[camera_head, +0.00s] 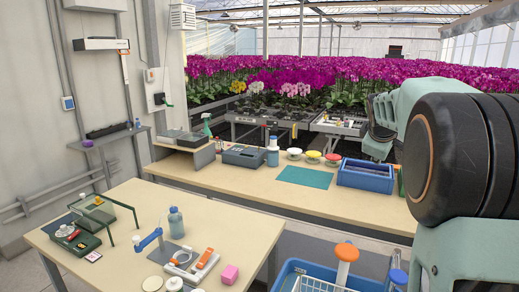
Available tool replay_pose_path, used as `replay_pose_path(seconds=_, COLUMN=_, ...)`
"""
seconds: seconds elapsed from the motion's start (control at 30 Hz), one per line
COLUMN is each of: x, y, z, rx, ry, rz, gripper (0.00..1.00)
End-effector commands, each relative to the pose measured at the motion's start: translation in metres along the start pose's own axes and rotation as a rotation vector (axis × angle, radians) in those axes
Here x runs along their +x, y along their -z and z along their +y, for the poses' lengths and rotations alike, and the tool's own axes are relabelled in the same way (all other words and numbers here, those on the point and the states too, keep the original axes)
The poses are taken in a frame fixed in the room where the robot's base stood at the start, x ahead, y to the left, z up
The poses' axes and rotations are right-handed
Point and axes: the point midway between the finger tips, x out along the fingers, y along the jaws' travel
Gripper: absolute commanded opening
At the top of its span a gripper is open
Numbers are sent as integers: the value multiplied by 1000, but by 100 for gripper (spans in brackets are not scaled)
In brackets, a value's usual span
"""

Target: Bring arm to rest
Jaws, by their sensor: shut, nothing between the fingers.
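My arm fills the right side of the head view, with pale green links and a large black joint close to the camera. A further part of it, pale green and black, shows behind, over the far end of the back bench. My gripper is not in view. No thing in view is seen touching the arm.
The back bench (215,178) bears a teal mat (305,177), a blue crate (366,178), small bowls and a grey device (244,155). A blue basket (290,273) stands low at front, beneath the arm's side. Orchids fill the back.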

Motion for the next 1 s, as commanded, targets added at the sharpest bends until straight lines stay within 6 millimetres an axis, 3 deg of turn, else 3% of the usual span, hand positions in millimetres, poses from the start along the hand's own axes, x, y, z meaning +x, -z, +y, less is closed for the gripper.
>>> replay_pose_path(seconds=0.03, x=-16, y=22, z=15, rx=-12, ry=-72, rz=52, gripper=0)
replay_pose_path(seconds=0.1, x=-44, y=48, z=40, rx=-21, ry=-171, rz=121, gripper=0)
replay_pose_path(seconds=0.23, x=-101, y=88, z=80, rx=-26, ry=-343, rz=247, gripper=0)
replay_pose_path(seconds=0.4, x=-164, y=115, z=116, rx=-15, ry=-503, rz=374, gripper=0)
replay_pose_path(seconds=0.6, x=-217, y=127, z=142, rx=16, ry=-621, rz=484, gripper=0)
replay_pose_path(seconds=0.77, x=-242, y=117, z=142, rx=104, ry=-617, rz=550, gripper=0)
replay_pose_path(seconds=0.87, x=-239, y=103, z=128, rx=181, ry=-542, rz=560, gripper=0)
replay_pose_path(seconds=1.0, x=-227, y=83, z=93, rx=298, ry=-391, rz=550, gripper=0)
